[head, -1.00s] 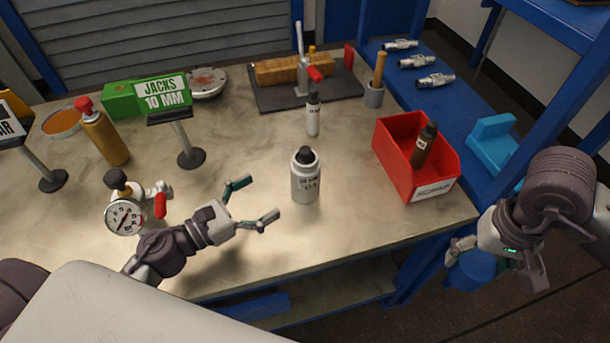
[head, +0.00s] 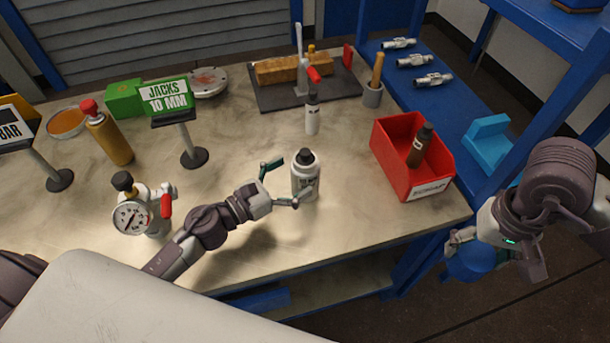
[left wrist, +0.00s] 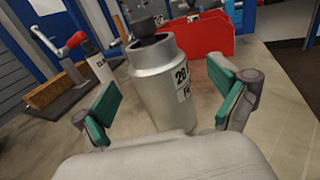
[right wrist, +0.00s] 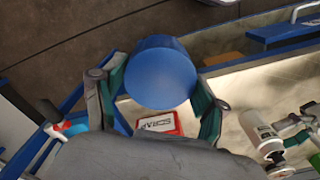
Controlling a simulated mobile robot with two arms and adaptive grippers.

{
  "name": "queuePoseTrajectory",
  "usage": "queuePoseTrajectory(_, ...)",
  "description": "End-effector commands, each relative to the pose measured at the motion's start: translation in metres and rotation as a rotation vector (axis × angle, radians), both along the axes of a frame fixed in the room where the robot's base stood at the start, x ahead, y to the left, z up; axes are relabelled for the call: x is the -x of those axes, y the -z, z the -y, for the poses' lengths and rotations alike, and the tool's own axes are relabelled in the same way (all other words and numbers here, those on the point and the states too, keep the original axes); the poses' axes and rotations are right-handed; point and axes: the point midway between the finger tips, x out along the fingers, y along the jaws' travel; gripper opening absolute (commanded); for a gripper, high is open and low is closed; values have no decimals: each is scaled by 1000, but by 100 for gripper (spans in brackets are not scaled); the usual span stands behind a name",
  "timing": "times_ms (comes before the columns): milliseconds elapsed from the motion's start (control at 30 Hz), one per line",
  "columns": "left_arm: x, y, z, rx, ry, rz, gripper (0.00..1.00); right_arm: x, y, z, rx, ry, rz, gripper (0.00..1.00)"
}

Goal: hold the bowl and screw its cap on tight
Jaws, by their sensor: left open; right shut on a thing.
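The bowl appears to be the silver cylinder (head: 305,180) with a printed label and a dark, narrower top, upright on the bench. My left gripper (head: 283,182) is open, with its fingers reaching either side of the bowl. In the left wrist view the bowl (left wrist: 163,88) stands between the two green pads, with a gap visible at least on the left. My right gripper (right wrist: 160,88) is shut on a round blue piece (right wrist: 160,72), apparently the cap. In the head view the blue piece (head: 472,263) is held off the bench's right edge, over the floor.
A red bin (head: 395,165) holding a dark bottle stands right of the bowl. A small white bottle (head: 312,115) stands behind it. A pressure gauge (head: 132,218) is on the left, near my left arm. Blue shelving (head: 450,110) lies along the right.

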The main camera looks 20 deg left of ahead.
Motion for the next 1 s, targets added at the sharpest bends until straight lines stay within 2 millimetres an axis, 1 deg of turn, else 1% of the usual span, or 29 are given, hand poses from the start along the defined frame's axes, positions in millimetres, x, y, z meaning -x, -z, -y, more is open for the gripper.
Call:
queuePoseTrajectory(33,-9,-5,4,2,-1,2,97,0,-8,0,0,0,0,43)
queuePoseTrajectory(100,-19,-5,9,2,0,2,97,0,-12,0,0,0,0,43)
queuePoseTrajectory(200,-28,-3,16,0,0,2,97,0,-14,0,0,0,0,43)
queuePoseTrajectory(333,-32,-1,20,-1,0,1,97,0,-15,0,0,0,0,43)
queuePoseTrajectory(633,-32,0,19,-1,0,1,97,0,-14,0,0,0,0,43)
queuePoseTrajectory(867,-32,-1,19,-1,0,1,59,0,-14,0,0,0,0,43)
queuePoseTrajectory(900,-32,0,19,-1,0,1,52,0,-14,0,0,0,0,43)
queuePoseTrajectory(967,-31,0,19,-1,0,1,42,0,-14,0,0,0,0,43)
queuePoseTrajectory(1000,-31,0,19,-1,0,1,35,0,-14,0,0,0,0,43)
